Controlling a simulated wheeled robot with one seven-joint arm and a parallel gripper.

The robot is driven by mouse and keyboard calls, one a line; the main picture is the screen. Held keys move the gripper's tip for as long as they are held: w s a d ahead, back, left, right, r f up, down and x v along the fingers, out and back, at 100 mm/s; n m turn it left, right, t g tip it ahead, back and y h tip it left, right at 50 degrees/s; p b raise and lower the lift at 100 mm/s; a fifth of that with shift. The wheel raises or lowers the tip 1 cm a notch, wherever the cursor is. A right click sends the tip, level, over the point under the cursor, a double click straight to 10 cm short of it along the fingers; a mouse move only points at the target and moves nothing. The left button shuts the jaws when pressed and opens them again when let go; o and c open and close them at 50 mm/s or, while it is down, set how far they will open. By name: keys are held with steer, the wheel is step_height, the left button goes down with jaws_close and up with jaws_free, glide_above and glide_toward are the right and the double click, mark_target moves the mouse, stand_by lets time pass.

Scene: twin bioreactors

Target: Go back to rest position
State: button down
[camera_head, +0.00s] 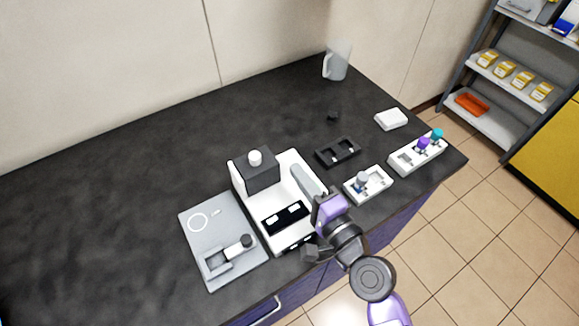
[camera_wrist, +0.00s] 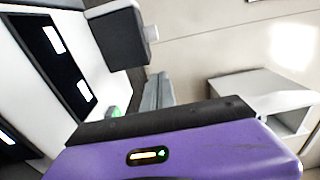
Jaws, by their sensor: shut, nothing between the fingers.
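My gripper (camera_head: 326,207), with a purple body, is in the head view at the right front side of the white bioreactor unit (camera_head: 282,222). It is shut and holds nothing. My arm comes up from the lower right. The gap between the gripper and the unit is hard to judge. The unit has a dark block (camera_head: 262,172) with a white knob, a grey slanted part (camera_head: 307,182) and a black front panel. In the wrist view, the unit's white wall and black panel (camera_wrist: 50,55) stand close on the left, behind a purple part of mine.
A grey plate (camera_head: 203,240) with a small device lies left of the unit. A black rack (camera_head: 338,152), white trays (camera_head: 369,185) (camera_head: 405,158) with vials, a white box (camera_head: 391,119) and a jug (camera_head: 336,63) stand to the right and back. The left worktop is clear.

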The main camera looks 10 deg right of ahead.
steer(key=b+v, duration=0.1)
steer(key=v, duration=0.4)
steer(key=shift+d, duration=0.1)
steer(key=shift+d+r+n+t+h, duration=0.2)
steer(key=shift+d+r+n+h, duration=0.25)
steer(key=shift+d, duration=0.1)
steer(key=shift+d+r+n+t+h, duration=0.2)
steer(key=shift+d+r+n+h, duration=0.2)
steer(key=shift+d, duration=0.2)
steer(key=s+d+n+g+h, duration=0.1)
steer(key=s+n, duration=0.5)
steer(key=s, duration=0.8)
steer(key=s+d+f+n+g+h, duration=0.1)
steer(key=s+d+n, duration=0.3)
steer(key=s, duration=1)
steer(key=n+g+h, duration=0.1)
steer(key=n, duration=0.2)
steer(key=shift+s+f, duration=0.2)
steer(key=shift+s, duration=0.15)
